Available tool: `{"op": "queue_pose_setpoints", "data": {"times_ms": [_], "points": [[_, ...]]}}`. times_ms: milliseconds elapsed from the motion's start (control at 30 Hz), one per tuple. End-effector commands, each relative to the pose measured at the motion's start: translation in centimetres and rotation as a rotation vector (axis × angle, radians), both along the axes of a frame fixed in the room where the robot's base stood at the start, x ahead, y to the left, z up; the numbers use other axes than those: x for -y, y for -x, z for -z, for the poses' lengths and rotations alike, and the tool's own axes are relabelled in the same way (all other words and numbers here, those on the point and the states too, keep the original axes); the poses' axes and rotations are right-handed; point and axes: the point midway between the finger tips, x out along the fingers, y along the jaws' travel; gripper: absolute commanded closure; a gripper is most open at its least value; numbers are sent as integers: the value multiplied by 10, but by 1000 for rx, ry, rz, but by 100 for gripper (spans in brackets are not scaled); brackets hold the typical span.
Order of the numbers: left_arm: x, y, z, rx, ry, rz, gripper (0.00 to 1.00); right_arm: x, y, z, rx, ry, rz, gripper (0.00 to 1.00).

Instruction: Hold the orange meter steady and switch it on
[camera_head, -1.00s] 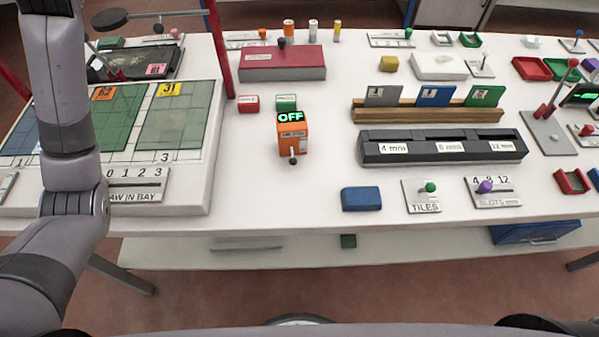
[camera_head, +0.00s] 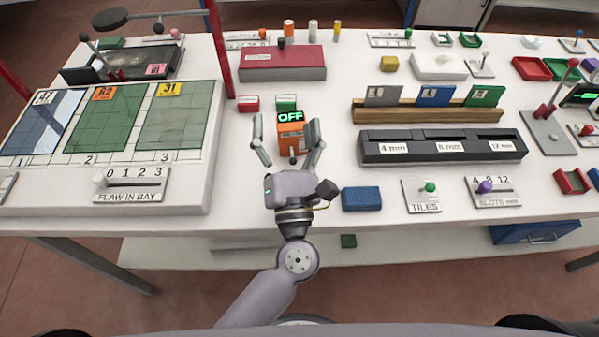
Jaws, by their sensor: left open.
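The orange meter (camera_head: 291,139) stands upright on the white bench, left of the middle. Its dark display (camera_head: 290,118) reads OFF in green. A small dark-tipped lever (camera_head: 292,160) sticks out from its front, low down. My left gripper (camera_head: 288,138) is open, with one finger to the left of the meter and the other to its right. I cannot tell whether either finger touches it; a gap shows on the left side. The gripper's palm is in front of the meter. My right gripper is not in view.
A blue block (camera_head: 361,199) lies close to the right of my gripper. A red block (camera_head: 248,104) and a green block (camera_head: 286,102) sit behind the meter. The flaw board (camera_head: 190,190) is to the left, the slotted black rack (camera_head: 440,147) to the right.

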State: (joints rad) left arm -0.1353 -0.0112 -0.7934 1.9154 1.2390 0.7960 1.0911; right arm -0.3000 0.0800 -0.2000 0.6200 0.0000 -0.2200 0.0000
Motion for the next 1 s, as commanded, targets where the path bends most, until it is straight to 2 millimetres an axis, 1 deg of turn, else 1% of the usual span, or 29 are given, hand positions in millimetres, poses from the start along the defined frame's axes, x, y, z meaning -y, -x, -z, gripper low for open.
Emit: {"op": "queue_pose_setpoints", "data": {"times_ms": [33,100,133,233,367,467,567,800,1000], "points": [[5,11,21,-76,115,20,23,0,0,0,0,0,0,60],[11,23,44,-157,248,36,23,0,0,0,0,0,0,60],[13,27,52,-186,295,39,23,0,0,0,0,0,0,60],[19,39,70,-253,405,43,23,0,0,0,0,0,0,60],[22,43,80,-291,468,43,23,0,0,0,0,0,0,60],[21,35,82,-293,476,43,23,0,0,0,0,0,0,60],[19,20,81,-291,474,42,23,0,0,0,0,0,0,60],[14,-27,80,-289,469,43,23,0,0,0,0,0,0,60],[11,-58,81,-291,469,43,23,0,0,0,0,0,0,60]]}}
